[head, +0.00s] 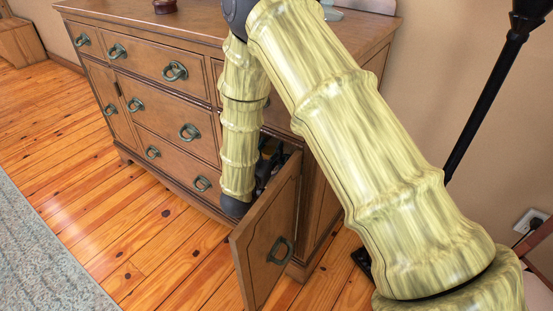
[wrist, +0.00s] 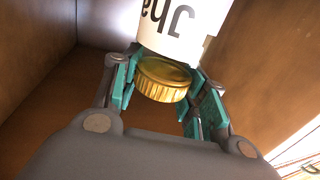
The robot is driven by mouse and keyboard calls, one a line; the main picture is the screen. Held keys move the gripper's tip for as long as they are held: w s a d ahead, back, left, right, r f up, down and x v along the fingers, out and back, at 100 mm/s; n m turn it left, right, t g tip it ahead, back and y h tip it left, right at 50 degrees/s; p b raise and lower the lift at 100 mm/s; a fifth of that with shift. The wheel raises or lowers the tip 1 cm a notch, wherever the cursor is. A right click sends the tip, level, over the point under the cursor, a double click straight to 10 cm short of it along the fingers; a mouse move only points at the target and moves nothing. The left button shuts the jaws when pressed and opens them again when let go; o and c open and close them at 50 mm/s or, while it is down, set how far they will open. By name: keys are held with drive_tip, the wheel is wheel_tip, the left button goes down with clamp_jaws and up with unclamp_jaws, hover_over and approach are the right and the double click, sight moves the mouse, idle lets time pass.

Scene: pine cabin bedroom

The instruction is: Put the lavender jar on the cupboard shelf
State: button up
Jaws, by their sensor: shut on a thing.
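The jar (wrist: 178,28) shows in the wrist view with a white body, dark letters and a gold lid (wrist: 162,80). Its far end is cut off by the top of the picture. My gripper (wrist: 165,72) is shut on the jar, with a teal pad on each side at the lid end. In the head view my gripper (head: 266,166) is a dark shape inside the open cupboard, mostly hidden by my arm and the door. Brown wooden surfaces of the cupboard interior (wrist: 50,105) surround the jar. I cannot tell whether the jar touches the shelf.
The cupboard door (head: 264,240) stands open at the right end of the wooden dresser (head: 150,95), close to my forearm. A black lamp pole (head: 487,95) stands right. The floor (head: 150,230) in front is clear.

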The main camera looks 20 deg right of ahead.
drive_tip(key=shift+w+d+f, duration=0.1)
drive_tip(key=shift+w+d, duration=0.2)
drive_tip(key=shift+d, duration=0.25)
drive_tip(key=shift+w+d, duration=0.25)
drive_tip(key=shift+d, duration=0.25)
drive_tip(key=f, duration=0.1)
drive_tip(key=f+b, duration=0.2)
drive_tip(key=shift+w+d+f, duration=0.15)
drive_tip(key=shift+d+f, duration=0.15)
drive_tip(key=shift+f, duration=0.05)
drive_tip(key=shift+r, duration=0.1)
drive_tip(key=o, duration=1.3)
